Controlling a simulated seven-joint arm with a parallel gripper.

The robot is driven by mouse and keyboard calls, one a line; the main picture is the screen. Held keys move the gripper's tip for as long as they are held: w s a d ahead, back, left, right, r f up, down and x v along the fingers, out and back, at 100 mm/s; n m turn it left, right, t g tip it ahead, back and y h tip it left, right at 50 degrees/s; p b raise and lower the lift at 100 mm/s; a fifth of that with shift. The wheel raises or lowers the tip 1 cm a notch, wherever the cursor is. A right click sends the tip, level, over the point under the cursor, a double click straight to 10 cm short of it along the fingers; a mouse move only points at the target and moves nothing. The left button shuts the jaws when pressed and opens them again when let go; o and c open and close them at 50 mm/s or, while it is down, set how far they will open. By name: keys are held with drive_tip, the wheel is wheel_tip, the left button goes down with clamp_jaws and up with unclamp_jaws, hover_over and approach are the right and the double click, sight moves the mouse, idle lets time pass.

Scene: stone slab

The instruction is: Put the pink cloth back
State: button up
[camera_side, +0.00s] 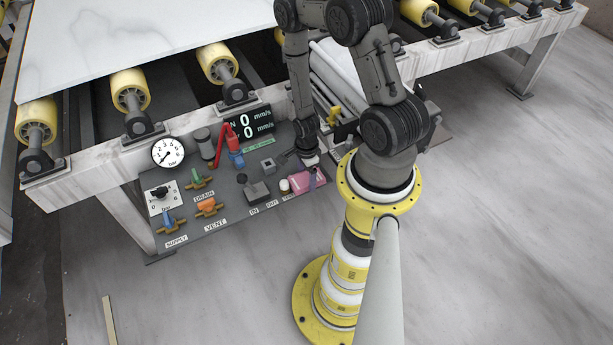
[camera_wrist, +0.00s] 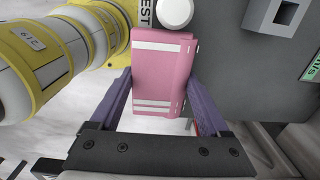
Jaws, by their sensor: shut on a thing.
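The pink cloth (camera_wrist: 158,78) is a folded pad with white stripes, in the middle of the wrist view. In the side view it shows as a small pink patch (camera_side: 299,184) at the right end of the grey panel (camera_side: 225,205). My gripper (camera_wrist: 160,80) has one purple finger along each side of the cloth and is shut on it. In the side view my gripper (camera_side: 314,174) reaches down over the panel's right end and partly hides the cloth. Whether the cloth touches the panel is unclear.
A white round knob (camera_wrist: 175,12) is just beyond the cloth. The panel carries several valves, a red lever (camera_side: 222,146), a gauge (camera_side: 168,153) and a dark block (camera_side: 256,191). A roller conveyor with a white slab (camera_side: 130,35) stands behind.

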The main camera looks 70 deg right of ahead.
drive_tip(key=shift+f, duration=0.15)
drive_tip(key=o, duration=1.4)
drive_tip(key=shift+o, duration=0.2)
wheel_tip(320, 180, up, 12)
wheel_tip(320, 180, up, 15)
drive_tip(key=n+t, duration=0.2)
drive_tip(key=n, duration=0.6)
hover_over(306, 177)
drive_tip(key=w+a, duration=0.2)
drive_tip(key=w, duration=0.5)
drive_tip(key=a+r+n+h, duration=0.1)
drive_tip(key=a+r+n, duration=0.4)
drive_tip(key=r, duration=0.5)
drive_tip(key=s+a+r+n+t, duration=0.1)
drive_tip(key=s+a+r+n, duration=0.3)
drive_tip(key=s+r+n, duration=0.1)
drive_tip(key=s+a+r+n+t+y, duration=0.1)
drive_tip(key=s+a+r+n+t, duration=0.1)
drive_tip(key=s+a+r+n, duration=0.3)
wheel_tip(306, 177, up, 3)
drive_tip(key=s+n, duration=0.1)
drive_tip(key=n, duration=0.3)
drive_tip(key=shift+s+t, duration=0.2)
drive_tip(key=shift+t, duration=0.1)
